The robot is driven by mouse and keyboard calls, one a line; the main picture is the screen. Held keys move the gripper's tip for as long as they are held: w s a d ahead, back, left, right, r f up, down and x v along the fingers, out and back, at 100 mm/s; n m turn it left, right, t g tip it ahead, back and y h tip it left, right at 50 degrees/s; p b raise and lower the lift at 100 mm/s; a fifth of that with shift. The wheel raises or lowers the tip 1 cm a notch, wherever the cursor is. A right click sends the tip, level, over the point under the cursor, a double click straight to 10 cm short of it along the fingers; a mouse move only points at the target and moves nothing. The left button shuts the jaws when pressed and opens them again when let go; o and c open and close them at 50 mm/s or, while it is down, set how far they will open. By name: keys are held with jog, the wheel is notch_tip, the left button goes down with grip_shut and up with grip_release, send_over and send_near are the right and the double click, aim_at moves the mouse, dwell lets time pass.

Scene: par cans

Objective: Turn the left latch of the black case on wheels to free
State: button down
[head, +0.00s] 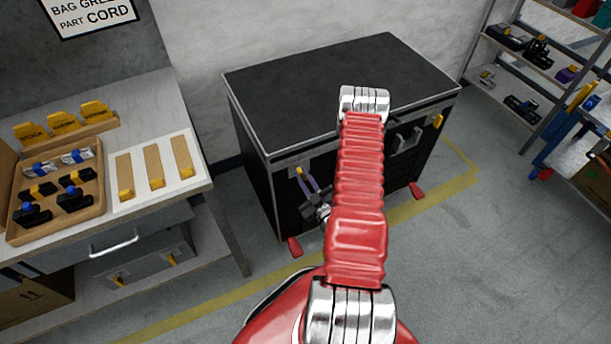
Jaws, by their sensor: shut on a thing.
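The black case on wheels (330,75) stands against the wall, its lid shut and edged in metal. Its left latch (299,171) shows as a small yellow piece on a grey plate at the left of the front face. My gripper (307,179) reaches this latch from the front, with its purple-edged fingers shut on it. The fingers cover part of the latch, so its exact angle is hard to tell. The right latch (437,121), also yellow, sits near the right end of the front. My red arm hides the middle of the front face.
A workbench (150,105) stands on the left with a wooden tray (100,205) of parts and a white board (197,165). Red wheel pedals (294,246) stick out below the case. Shelves (485,40) and a blue frame (560,135) stand right. The grey floor between is clear.

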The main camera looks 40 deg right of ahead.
jog(key=n, duration=0.4)
jog(key=a+n, duration=0.1)
jog(key=n, duration=0.1)
jog(key=shift+w+f+n, duration=0.15)
jog(key=shift+f+n, duration=0.15)
jog(key=shift+f, duration=0.05)
jog(key=n, duration=0.3)
jog(key=shift+a+f+n, duration=0.1)
jog(key=shift+f+n, duration=0.35)
jog(key=shift+n, duration=0.65)
jog(key=shift+f+n, duration=0.15)
jog(key=shift+n, duration=0.65)
jog(key=shift+a, duration=0.1)
jog(key=c, duration=1.8)
grip_release()
jog(key=shift+o, duration=0.2)
jog(key=v, duration=1.3)
jog(key=shift+s, duration=0.35)
